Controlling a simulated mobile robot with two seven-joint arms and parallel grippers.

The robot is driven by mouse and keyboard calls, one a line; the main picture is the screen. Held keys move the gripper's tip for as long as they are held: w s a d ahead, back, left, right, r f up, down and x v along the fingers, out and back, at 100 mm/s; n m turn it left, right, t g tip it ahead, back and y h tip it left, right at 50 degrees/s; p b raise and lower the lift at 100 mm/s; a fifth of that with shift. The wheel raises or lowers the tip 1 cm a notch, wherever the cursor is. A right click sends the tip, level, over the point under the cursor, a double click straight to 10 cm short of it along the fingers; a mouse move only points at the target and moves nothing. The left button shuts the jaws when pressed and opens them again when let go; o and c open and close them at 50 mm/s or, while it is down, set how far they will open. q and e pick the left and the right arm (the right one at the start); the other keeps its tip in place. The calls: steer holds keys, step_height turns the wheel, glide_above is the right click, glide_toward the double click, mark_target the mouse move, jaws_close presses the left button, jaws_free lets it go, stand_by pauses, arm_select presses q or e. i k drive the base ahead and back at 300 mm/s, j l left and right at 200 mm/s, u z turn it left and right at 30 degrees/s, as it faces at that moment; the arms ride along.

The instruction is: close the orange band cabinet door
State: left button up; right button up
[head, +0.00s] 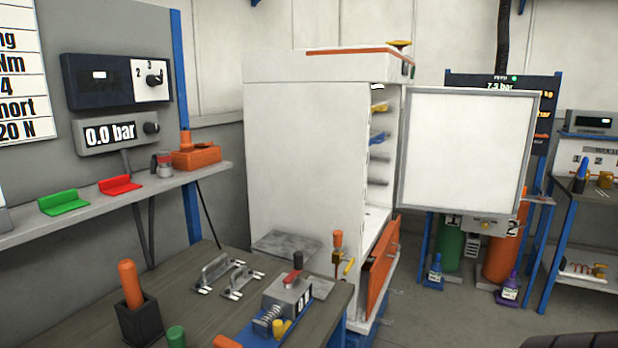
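The tall white cabinet (305,150) with an orange band (350,50) along its top stands in the middle of the head view. Its white, grey-framed door (466,150) is open and swung out to the right. The open front shows shelves holding a few yellow, blue and grey items. Below, an orange panel (381,262) at the cabinet's lower front stands tilted outward. Neither of my grippers shows in the head view.
A workbench (215,325) with handles, a gauge block and tools stands in front of the cabinet. A wall shelf (110,205) runs along the left. Green and orange cylinders (500,250) stand behind the door, with a side bench at right.

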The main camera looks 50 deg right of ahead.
mark_target(465, 151)
steer(key=k+l+z, duration=0.2)
steer(key=l, duration=0.3)
steer(key=l+z, duration=0.2)
steer(key=l, duration=0.25)
steer(key=k+l+z, duration=0.2)
steer(key=l, duration=0.35)
steer(key=i+l+z, duration=0.25)
steer(key=l, duration=0.3)
steer(key=i+l+z, duration=0.25)
steer(key=i+l, duration=0.2)
steer(key=l+z, duration=0.1)
steer(key=l, duration=3.1)
